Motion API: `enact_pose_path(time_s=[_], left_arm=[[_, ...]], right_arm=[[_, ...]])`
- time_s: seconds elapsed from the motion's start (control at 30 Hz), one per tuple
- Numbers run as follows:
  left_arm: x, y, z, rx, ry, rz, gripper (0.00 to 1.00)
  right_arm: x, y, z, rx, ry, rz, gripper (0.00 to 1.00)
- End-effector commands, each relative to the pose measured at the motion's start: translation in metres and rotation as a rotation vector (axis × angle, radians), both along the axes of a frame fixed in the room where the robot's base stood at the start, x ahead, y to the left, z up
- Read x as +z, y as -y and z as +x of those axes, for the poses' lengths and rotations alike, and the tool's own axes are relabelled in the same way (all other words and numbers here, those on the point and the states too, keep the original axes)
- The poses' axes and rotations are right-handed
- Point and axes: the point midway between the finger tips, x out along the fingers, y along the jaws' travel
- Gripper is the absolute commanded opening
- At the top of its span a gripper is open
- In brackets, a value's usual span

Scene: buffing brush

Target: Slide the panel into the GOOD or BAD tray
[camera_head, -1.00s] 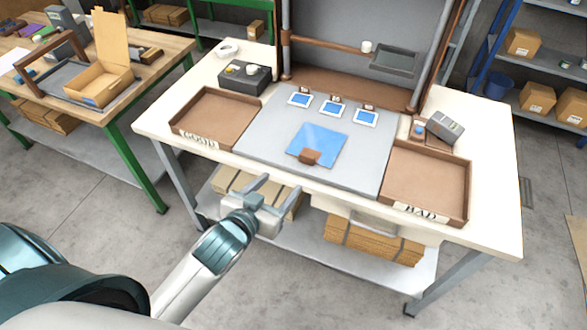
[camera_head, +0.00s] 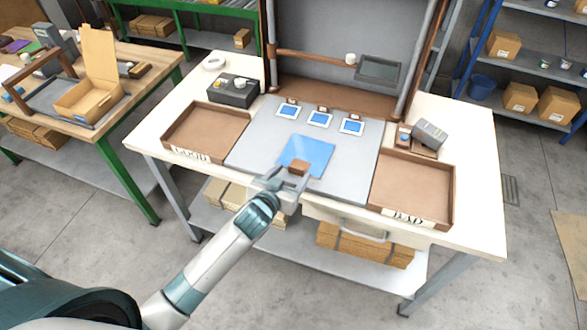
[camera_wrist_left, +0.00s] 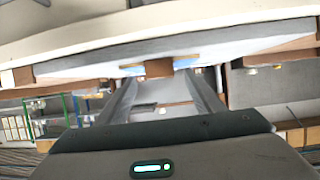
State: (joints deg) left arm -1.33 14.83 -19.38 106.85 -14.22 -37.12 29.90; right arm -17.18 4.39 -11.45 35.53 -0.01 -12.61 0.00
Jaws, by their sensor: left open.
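The blue panel (camera_head: 311,150) lies tilted in angle on the grey work mat (camera_head: 255,143), with a brown block (camera_head: 299,168) at its near edge. My left gripper (camera_head: 284,182) is open at the mat's front edge, its fingers pointing at the block. In the left wrist view the brown block (camera_wrist_left: 158,69) shows ahead, between the open fingers; I cannot tell whether they touch it. The GOOD tray (camera_head: 190,154) is left of the mat and the BAD tray (camera_head: 408,216) is right of it. Both look empty. My right gripper is not in view.
A black control box (camera_head: 233,91) is at back left and a grey device (camera_head: 429,134) at back right. The mat between panel and trays is clear.

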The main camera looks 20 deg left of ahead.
Motion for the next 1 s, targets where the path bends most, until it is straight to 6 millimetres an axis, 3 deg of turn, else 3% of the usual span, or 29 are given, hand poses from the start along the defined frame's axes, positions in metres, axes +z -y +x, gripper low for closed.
enact_pose_path(time_s=[0.2,0.6,0.67,0.8,1.0], left_arm=[[-0.007,0.002,0.018,0.000,0.000,-0.001,0.61],[-0.010,0.002,0.022,0.000,0.000,-0.001,0.61],[-0.010,0.002,0.022,0.000,0.000,-0.001,0.51],[-0.010,0.002,0.022,0.000,0.000,-0.001,0.18],[-0.009,0.002,0.022,0.000,0.000,-0.001,0.15]], right_arm=[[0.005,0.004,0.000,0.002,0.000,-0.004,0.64],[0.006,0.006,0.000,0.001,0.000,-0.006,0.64],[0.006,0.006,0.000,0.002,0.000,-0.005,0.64],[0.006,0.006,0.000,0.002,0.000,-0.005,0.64],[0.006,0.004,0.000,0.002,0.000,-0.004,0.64]])
